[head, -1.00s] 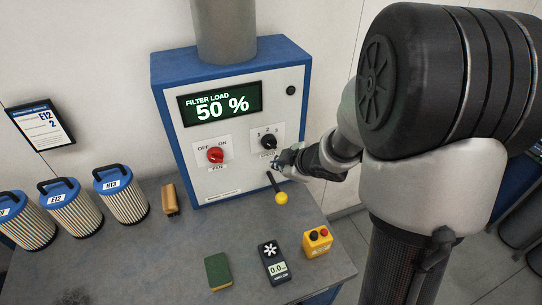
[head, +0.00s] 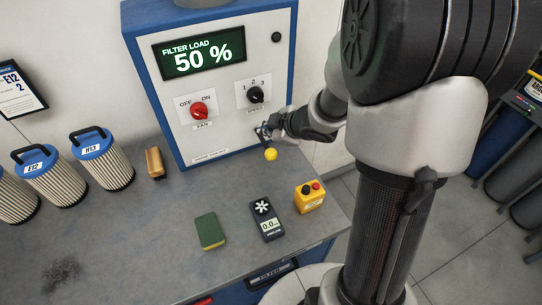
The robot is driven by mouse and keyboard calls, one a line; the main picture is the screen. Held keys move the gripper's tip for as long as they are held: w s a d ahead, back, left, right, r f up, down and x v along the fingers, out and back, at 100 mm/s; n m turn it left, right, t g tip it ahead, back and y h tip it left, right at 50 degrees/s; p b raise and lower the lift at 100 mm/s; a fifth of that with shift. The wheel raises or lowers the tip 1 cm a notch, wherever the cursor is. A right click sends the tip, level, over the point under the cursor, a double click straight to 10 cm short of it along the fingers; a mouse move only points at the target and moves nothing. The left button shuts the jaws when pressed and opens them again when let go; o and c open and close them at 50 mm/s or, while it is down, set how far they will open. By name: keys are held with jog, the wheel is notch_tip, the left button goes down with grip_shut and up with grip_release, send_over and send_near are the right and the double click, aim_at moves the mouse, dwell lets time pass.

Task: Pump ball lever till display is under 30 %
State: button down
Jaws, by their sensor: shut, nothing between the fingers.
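The display (head: 204,54) on the blue and white filter unit (head: 226,130) reads FILTER LOAD 50 %. The ball lever is at the lower right of the unit's front; its yellow ball (head: 270,154) shows, and most of its rod is hidden behind my gripper. My gripper (head: 264,133) is shut and empty, just above the yellow ball, close to the unit's front. I cannot tell whether it touches the lever.
A red fan switch (head: 199,110) and a black speed knob (head: 256,95) sit on the panel. On the bench (head: 130,235) are filter cartridges (head: 105,163), a brush (head: 154,162), a green sponge (head: 210,231), a meter (head: 266,221) and a yellow button box (head: 309,196).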

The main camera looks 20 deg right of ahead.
aim_at(270, 153)
jog(key=shift+f+b, duration=1.6)
jog(key=shift+f, duration=0.65)
jog(key=shift+f, duration=0.1)
jog(key=shift+f, duration=0.35)
jog(key=shift+s+f+b, duration=0.1)
jog(key=shift+f+b, duration=2.05)
jog(key=shift+f, duration=0.1)
dwell(1.2)
jog(key=shift+r, duration=0.1)
dwell(0.5)
jog(key=shift+r+p, duration=2.6)
jog(key=shift+p, duration=0.15)
